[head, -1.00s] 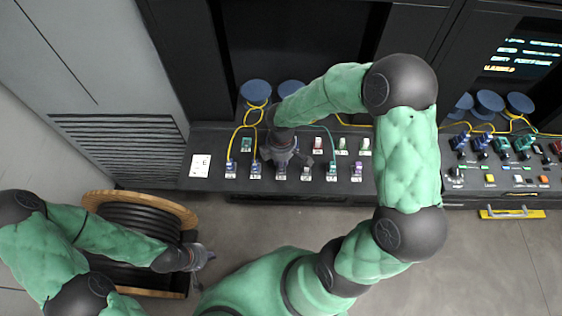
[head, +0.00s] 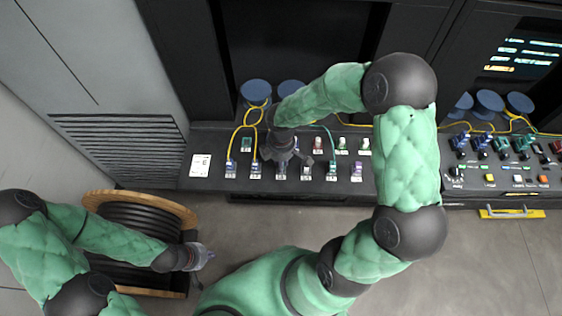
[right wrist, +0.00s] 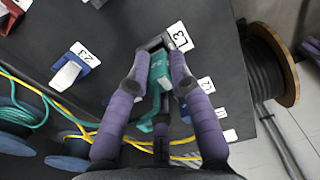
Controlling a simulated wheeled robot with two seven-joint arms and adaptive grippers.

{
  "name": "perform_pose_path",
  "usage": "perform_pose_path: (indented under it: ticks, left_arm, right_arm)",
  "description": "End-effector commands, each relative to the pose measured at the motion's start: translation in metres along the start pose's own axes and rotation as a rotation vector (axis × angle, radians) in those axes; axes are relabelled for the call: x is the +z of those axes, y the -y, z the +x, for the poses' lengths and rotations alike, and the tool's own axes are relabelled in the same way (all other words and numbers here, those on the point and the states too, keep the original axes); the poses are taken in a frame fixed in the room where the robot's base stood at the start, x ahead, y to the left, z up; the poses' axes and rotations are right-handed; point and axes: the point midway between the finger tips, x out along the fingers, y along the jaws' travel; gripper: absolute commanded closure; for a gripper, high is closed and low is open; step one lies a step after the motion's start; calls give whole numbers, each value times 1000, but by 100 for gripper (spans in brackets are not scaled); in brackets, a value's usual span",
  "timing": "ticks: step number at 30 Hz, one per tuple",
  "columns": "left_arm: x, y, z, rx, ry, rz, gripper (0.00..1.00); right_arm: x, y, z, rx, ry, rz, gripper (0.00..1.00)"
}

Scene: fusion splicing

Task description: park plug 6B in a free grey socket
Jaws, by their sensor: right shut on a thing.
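My right gripper (right wrist: 160,75) is shut on a teal plug (right wrist: 158,72) in the right wrist view. The marking on the plug is too small to read surely, so I cannot confirm it is 6B. A dark grey socket (right wrist: 148,44) is right at the plug's far end, beside a white label (right wrist: 179,37); I cannot tell whether the plug is seated in it. In the head view my right gripper (head: 283,157) is over the left part of the panel and hides the plug. My left gripper (head: 207,256) is off the panel near the cable drum; its jaws are unclear.
Several plugs stand in a front row, including a purple one (head: 356,172) and a teal one (head: 332,169). A red one (head: 318,144) stands behind. Yellow cables (head: 238,128) loop to blue spools (head: 256,92). A cable drum (head: 150,210) stands on the floor.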

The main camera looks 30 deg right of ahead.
Motion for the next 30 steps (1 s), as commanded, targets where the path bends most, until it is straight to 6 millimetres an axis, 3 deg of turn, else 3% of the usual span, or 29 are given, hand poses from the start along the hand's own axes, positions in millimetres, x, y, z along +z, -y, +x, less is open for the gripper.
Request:
perform_pose_path:
  ticks: [30]
  left_arm:
    - [0,3,8,0,0,0,100]
  right_arm:
    - [0,0,10,0,0,0,100]
